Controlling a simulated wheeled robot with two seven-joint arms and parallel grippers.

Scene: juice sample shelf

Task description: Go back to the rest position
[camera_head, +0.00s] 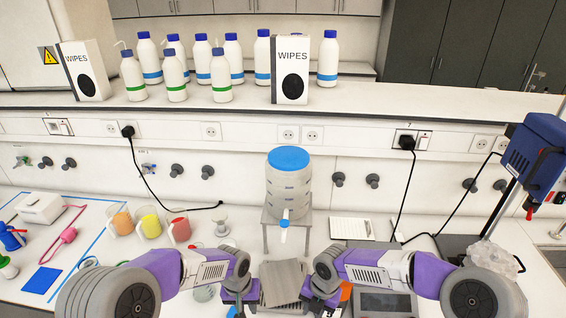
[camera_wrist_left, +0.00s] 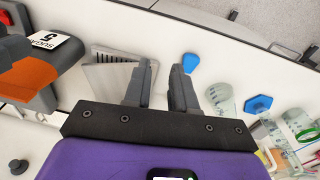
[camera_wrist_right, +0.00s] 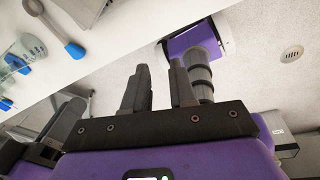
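My left gripper (camera_head: 240,303) is low at the front of the bench in the head view. Its two dark fingers stand apart with nothing between them in the left wrist view (camera_wrist_left: 163,66). My right gripper (camera_head: 318,303) is low at the front, to the right of the left one. Its fingers are also apart and empty in the right wrist view (camera_wrist_right: 160,66). A grey ribbed object (camera_head: 283,283) lies between the two grippers in the head view. Both arms are bent inward, their forearms over the bench's front part.
A blue-lidded container (camera_head: 289,190) stands on a stand behind the grippers. Beakers of orange (camera_head: 121,220), yellow (camera_head: 150,223) and red (camera_head: 179,228) liquid stand to the left. A blue device (camera_head: 536,160) on a post is at right. Bottles and wipes boxes (camera_head: 290,70) line the shelf.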

